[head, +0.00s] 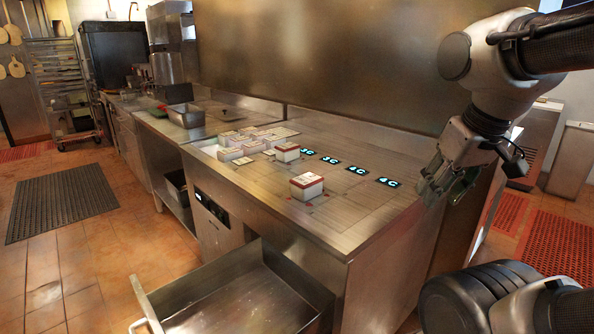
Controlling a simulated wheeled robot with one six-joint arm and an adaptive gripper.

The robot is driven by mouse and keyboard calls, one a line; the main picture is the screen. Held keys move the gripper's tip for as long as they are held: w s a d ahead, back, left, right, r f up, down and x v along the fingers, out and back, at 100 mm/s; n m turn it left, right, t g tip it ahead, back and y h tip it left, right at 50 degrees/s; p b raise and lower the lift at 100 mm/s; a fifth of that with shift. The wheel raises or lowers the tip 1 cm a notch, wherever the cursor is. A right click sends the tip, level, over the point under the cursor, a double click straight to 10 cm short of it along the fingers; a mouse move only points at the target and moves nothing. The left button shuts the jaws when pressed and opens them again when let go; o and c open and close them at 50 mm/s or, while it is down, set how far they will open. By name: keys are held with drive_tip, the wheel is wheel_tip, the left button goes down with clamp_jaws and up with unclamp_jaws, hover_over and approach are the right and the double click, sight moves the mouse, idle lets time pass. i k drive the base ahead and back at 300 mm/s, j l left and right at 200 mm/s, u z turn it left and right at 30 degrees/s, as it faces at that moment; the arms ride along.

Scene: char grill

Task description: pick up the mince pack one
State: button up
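Several small white packs with red edging sit on the steel counter. One pack (307,186) stands alone nearest the front right of the counter top. Another pack (287,152) stands behind it to the left, beside a group of packs (240,147). I cannot tell from their labels which is mince pack one. My gripper (441,186) hangs at the right end of the counter, pointing down, to the right of and apart from the lone pack. Its fingers are partly seen from the side, and no pack shows in it.
The counter top (345,215) is clear around the lone pack, with lit markers (356,170) along its back. An open steel drawer (245,300) juts out below the front. A metal pan (186,115) stands farther left.

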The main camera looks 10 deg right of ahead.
sight(288, 151)
drive_tip(key=i+l+u, duration=0.15)
drive_tip(key=l+u, duration=0.15)
drive_tip(key=i+l+u, duration=0.1)
drive_tip(key=l+u, duration=0.25)
drive_tip(key=l, duration=0.15)
drive_tip(key=l+u, duration=0.3)
drive_tip(key=i+l, duration=0.05)
drive_tip(key=l, duration=0.05)
